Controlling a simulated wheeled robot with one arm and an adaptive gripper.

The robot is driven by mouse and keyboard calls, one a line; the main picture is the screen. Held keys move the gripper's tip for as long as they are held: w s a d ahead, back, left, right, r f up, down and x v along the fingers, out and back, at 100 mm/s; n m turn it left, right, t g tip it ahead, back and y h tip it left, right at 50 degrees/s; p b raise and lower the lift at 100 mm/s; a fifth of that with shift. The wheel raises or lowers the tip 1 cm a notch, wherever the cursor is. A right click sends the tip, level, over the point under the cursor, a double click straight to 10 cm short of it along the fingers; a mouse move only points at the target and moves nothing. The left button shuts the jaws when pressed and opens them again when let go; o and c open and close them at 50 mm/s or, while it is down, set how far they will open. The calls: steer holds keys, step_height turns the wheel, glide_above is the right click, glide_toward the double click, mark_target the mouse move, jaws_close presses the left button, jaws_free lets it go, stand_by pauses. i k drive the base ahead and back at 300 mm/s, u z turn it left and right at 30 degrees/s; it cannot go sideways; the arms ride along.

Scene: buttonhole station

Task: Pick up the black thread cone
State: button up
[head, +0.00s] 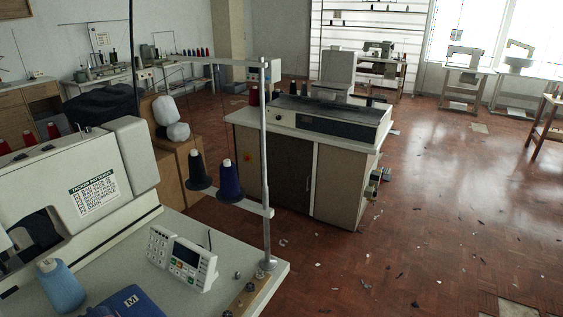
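The black thread cone (197,170) stands upright on a thread stand (266,210) at the right edge of the near sewing station. A dark blue cone (229,180) stands close beside it on the right, on the same stand. The stand has a tall grey pole just right of the blue cone. My gripper is not in view.
The near table (215,265) bears a sewing machine (85,185), a keypad box (182,259) and a light blue cone (62,286). A cabinet (310,165) stands behind the stand. Open red floor (450,220), with scattered scraps, lies to the right.

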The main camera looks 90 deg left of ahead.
mark_target(198, 175)
steer(key=z, duration=3.3)
steer(key=k, duration=1.95)
steer(key=z, duration=2)
